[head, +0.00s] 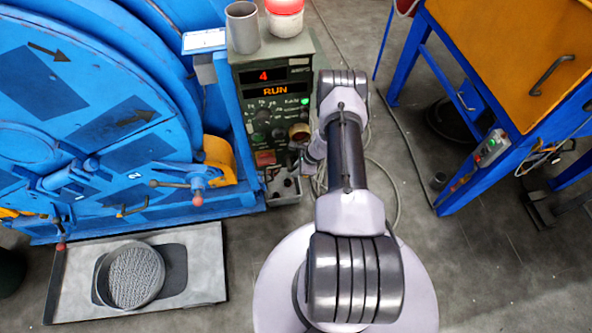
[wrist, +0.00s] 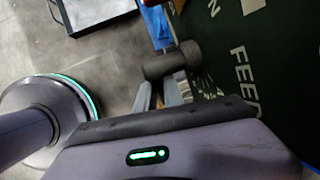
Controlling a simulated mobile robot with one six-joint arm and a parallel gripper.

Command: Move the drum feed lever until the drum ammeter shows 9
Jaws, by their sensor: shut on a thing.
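The dark control box (head: 270,110) stands beside the blue drum machine (head: 100,110). Its upper display (head: 263,76), taken as the ammeter, shows a red 4, and the display below it reads RUN. In the wrist view a dark cylindrical lever knob (wrist: 172,63) lies at the fingertips, beside a dark panel lettered FEED (wrist: 245,80). My gripper (wrist: 164,88) is shut on this lever. In the head view my arm comes down on the right of the box, and the lever cannot be made out there.
A red lamp (head: 285,8) and a grey cup (head: 242,28) sit on top of the box. A tray (head: 205,265) with a round sieve (head: 137,277) lies on the floor at lower left. A blue and orange cabinet (head: 510,60) stands right. Cables cross the floor between.

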